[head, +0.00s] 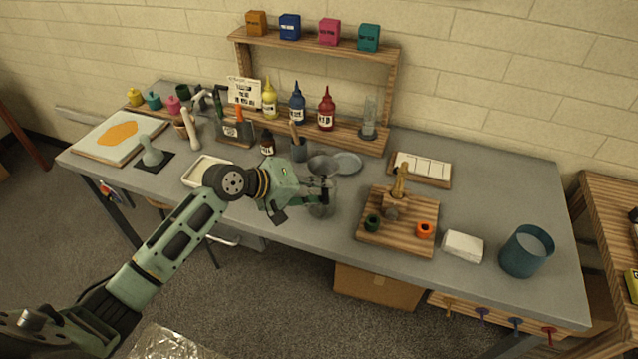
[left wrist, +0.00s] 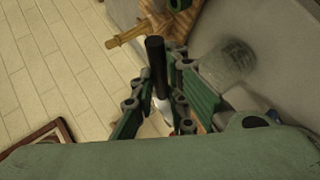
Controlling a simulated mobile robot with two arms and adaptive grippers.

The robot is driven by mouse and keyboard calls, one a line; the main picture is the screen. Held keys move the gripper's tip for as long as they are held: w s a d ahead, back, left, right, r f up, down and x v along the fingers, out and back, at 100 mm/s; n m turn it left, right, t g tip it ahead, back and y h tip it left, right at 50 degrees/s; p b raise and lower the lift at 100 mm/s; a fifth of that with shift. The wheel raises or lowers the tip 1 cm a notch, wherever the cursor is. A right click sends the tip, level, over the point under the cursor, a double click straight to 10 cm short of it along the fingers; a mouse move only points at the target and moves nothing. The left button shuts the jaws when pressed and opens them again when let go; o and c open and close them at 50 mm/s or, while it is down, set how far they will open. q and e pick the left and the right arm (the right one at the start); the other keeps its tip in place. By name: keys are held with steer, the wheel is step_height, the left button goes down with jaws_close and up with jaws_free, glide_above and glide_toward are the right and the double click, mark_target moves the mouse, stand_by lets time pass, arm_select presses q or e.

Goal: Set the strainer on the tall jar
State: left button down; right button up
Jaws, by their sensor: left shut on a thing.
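My left gripper (head: 318,190) is over the front middle of the table, shut on the dark handle (left wrist: 156,65) of the strainer. The strainer's grey bowl (head: 323,164) shows just behind the fingers in the head view. A clear, see-through jar (head: 321,208) stands on the table below the gripper, partly hidden by it. It seems to be the blurred clear shape beside the fingers in the left wrist view (left wrist: 228,65). The strainer bowl appears apart from the jar's mouth; their exact heights are hard to tell. My right gripper is not in view.
A grey round dish (head: 347,163) lies behind the strainer. A wooden board (head: 392,240) with small jars is to the right, with a white block (head: 462,246) and blue bucket (head: 526,251) beyond. A white tray (head: 199,171) is left. The shelf (head: 346,133) holds bottles.

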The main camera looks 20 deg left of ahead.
arm_select(q)
step_height(320, 180, down, 6)
steer(key=b, duration=0.3)
steer(key=shift+r, duration=0.15)
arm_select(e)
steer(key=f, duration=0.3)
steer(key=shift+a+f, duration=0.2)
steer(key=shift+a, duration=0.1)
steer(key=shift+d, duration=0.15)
arm_select(q)
steer(key=c, duration=1.7)
jaws_free()
steer(key=shift+o, duration=0.2)
steer(key=shift+a, duration=0.1)
steer(key=v, duration=1.2)
